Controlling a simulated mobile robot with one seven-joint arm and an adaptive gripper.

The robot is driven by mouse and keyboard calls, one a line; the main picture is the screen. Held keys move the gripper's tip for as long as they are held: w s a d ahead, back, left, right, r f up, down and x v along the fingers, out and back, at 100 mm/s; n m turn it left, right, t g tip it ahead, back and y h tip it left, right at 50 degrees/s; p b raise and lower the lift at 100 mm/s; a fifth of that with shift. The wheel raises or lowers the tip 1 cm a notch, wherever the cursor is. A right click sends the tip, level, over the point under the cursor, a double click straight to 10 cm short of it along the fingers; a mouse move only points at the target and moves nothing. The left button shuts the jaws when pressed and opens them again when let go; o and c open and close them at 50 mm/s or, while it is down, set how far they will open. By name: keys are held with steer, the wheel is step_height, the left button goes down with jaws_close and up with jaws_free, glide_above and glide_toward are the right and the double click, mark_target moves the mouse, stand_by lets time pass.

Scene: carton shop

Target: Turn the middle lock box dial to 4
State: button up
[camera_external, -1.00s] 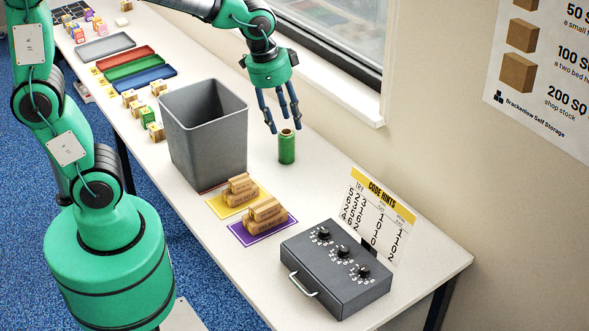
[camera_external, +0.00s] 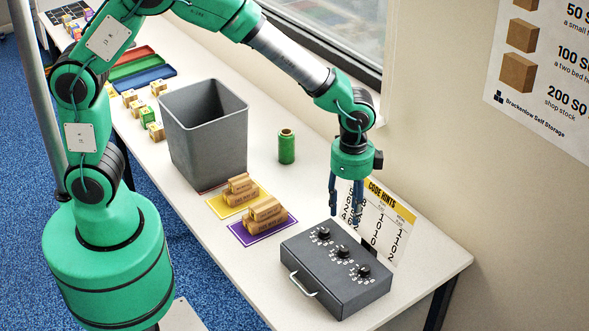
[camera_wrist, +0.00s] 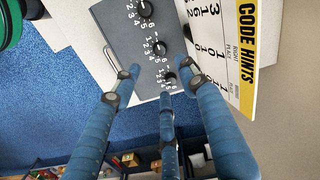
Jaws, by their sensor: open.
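The dark grey lock box (camera_external: 310,262) lies on the table's near right end, with three black dials in a row on top. The middle dial (camera_external: 343,252) sits between the far dial (camera_external: 323,234) and the near dial (camera_external: 363,271). Its pointer setting is too small to read. The middle dial also shows in the wrist view (camera_wrist: 160,48), with white numbers beside it. My gripper (camera_external: 344,212) is open and empty, fingers pointing down, above the box's back edge near the far dial. In the wrist view its blue fingers (camera_wrist: 160,68) spread below and around the dials, apparently touching none.
The code hints sign (camera_external: 398,215) stands right behind the box, close to my fingers. A green cylinder (camera_external: 286,147), grey bin (camera_external: 208,130) and wooden blocks on yellow and purple mats (camera_external: 240,230) are to the left. A wall and window border the table's back.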

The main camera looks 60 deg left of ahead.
mark_target(344, 248)
steer(key=shift+f, duration=0.15)
step_height(344, 248, down, 14)
steer(key=shift+r+b, duration=0.25)
steer(key=shift+b, duration=0.55)
steer(key=shift+c, duration=0.3)
jaws_close()
